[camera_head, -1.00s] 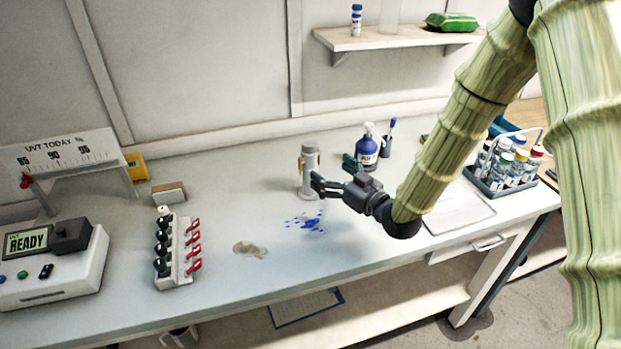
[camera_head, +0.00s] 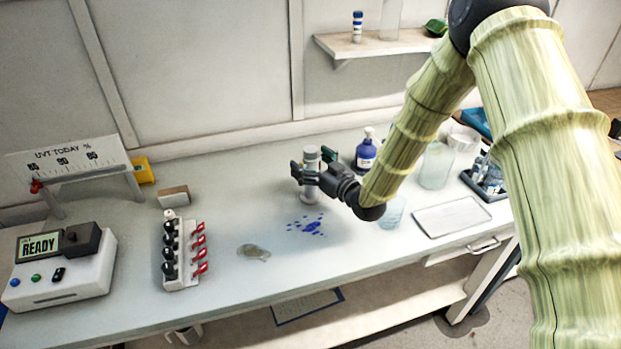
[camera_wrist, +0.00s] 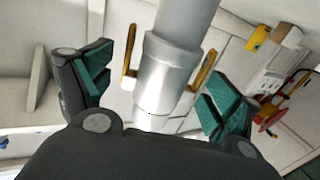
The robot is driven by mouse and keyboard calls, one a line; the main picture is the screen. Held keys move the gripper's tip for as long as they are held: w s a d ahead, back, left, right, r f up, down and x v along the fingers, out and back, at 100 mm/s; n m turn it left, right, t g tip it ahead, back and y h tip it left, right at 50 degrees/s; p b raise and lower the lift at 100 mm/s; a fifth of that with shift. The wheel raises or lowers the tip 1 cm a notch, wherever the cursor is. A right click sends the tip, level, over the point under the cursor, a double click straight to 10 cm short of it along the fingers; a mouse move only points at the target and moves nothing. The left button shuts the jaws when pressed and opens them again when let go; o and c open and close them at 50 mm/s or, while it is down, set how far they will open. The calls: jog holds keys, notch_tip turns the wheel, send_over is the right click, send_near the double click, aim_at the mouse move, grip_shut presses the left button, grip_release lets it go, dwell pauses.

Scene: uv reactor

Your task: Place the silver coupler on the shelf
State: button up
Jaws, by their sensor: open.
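The silver coupler (camera_head: 311,195) stands upright on the bench, a grey cylinder with orange side handles that show in the wrist view, where its collar (camera_wrist: 165,75) lies between the fingers. My gripper (camera_head: 312,166) is open, with one finger on each side of the coupler; the green finger pads stand apart from it in the wrist view (camera_wrist: 158,88). The gripper hides part of the coupler's middle in the head view. The wall shelf (camera_head: 372,47) is above and to the right, behind the bench.
The shelf holds a small blue-capped bottle (camera_head: 357,27), a clear vessel (camera_head: 390,20) and a green item (camera_head: 436,27); its middle front is bare. A blue pump bottle (camera_head: 365,153) stands right of the coupler. Blue spots (camera_head: 307,226) mark the bench in front.

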jog(key=c, duration=1.9)
jog(key=shift+r, duration=0.15)
jog(key=shift+c, duration=0.2)
